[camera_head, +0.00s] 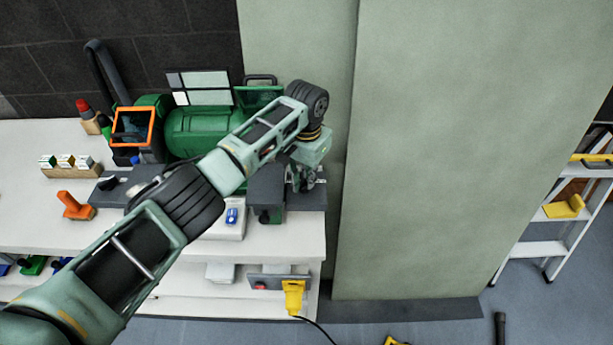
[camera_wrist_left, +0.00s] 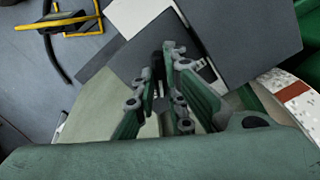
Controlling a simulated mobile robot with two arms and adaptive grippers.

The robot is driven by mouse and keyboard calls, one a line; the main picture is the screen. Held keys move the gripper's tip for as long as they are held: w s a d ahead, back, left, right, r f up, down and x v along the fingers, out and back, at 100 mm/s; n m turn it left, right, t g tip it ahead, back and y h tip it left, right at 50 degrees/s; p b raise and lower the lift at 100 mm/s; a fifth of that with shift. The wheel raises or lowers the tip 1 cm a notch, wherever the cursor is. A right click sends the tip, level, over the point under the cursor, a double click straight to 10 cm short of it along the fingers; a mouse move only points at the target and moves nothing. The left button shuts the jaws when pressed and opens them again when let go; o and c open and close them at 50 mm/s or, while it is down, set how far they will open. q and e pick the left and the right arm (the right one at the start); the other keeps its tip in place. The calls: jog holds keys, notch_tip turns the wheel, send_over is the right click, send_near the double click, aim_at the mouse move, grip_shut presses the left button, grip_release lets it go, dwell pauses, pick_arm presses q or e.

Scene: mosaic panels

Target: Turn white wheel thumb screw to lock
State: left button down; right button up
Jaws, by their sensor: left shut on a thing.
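A green machine (camera_head: 195,132) with a grey base stands on the white workbench (camera_head: 30,150). My left gripper (camera_head: 306,182) points down at the machine's right end, beside a dark grey block (camera_head: 266,188). In the left wrist view its two green-and-grey fingers (camera_wrist_left: 166,90) are close together over dark grey plates (camera_wrist_left: 245,32). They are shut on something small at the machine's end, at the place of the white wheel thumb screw. The fingers hide it, and I cannot make out its white rim or its angle. My right gripper is in neither view.
A pale green wall panel (camera_head: 455,130) stands close to the right of my left gripper. An orange-framed guard (camera_head: 132,126) and an orange tool (camera_head: 75,206) are at the left. A yellow plug-like part (camera_head: 293,296) hangs below the bench top. A stepladder (camera_head: 548,215) stands far right.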

aim_at(306, 181)
pick_arm(q)
jog(key=shift+r+m, duration=0.1)
jog(key=shift+m, duration=1.2)
jog(key=c, duration=1.8)
grip_release()
notch_tip(306, 181, up, 12)
